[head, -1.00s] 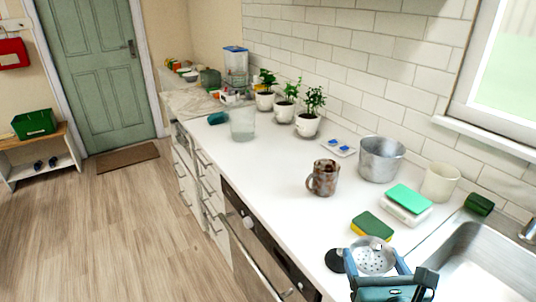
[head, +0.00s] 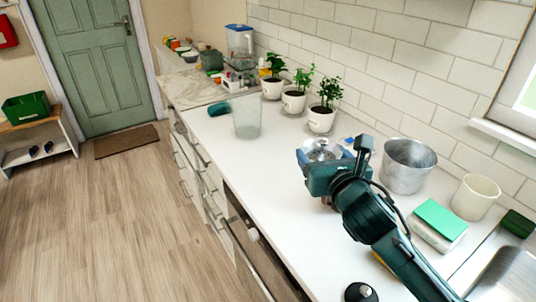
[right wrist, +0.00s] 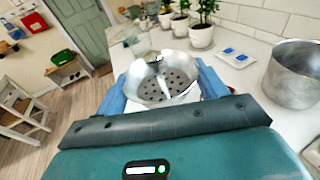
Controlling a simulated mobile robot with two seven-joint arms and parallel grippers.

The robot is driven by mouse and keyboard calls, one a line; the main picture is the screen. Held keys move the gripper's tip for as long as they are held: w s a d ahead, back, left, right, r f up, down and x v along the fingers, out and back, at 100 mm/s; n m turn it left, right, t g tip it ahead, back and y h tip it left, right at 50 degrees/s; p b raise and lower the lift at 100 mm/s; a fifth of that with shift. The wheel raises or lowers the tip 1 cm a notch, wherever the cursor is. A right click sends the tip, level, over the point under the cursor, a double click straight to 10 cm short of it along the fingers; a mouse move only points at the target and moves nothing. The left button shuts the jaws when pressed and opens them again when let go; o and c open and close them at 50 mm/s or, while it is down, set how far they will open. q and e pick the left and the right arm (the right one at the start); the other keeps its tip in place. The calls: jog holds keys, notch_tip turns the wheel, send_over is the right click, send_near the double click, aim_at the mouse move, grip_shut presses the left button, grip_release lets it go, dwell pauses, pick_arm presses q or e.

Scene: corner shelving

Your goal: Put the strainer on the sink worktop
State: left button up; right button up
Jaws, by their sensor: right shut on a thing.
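The strainer (head: 322,150) is a small metal cup with holes in its base. My right gripper (head: 324,154) is shut on it and holds it above the white worktop (head: 285,180). In the right wrist view the strainer (right wrist: 160,88) sits between the two blue fingers (right wrist: 162,92). The steel sink (head: 505,280) is at the lower right, with only part of its basin in view. My left gripper is not in view.
A metal pot (head: 408,165), a cream cup (head: 474,197) and a green-topped box (head: 440,225) stand right of my arm. Potted plants (head: 320,120) line the wall. A clear container (head: 247,118) is farther back. A black round object (head: 360,293) lies near the front edge.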

pick_arm(q)
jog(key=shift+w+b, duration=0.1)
jog(key=shift+b, duration=0.35)
pick_arm(e)
notch_tip(320, 180, down, 10)
jog(key=shift+w, duration=0.15)
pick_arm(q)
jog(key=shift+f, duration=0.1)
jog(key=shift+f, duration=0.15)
pick_arm(e)
jog(key=shift+f, duration=0.45)
jog(key=shift+f, duration=0.1)
jog(key=o, duration=1)
jog(key=shift+c, duration=0.2)
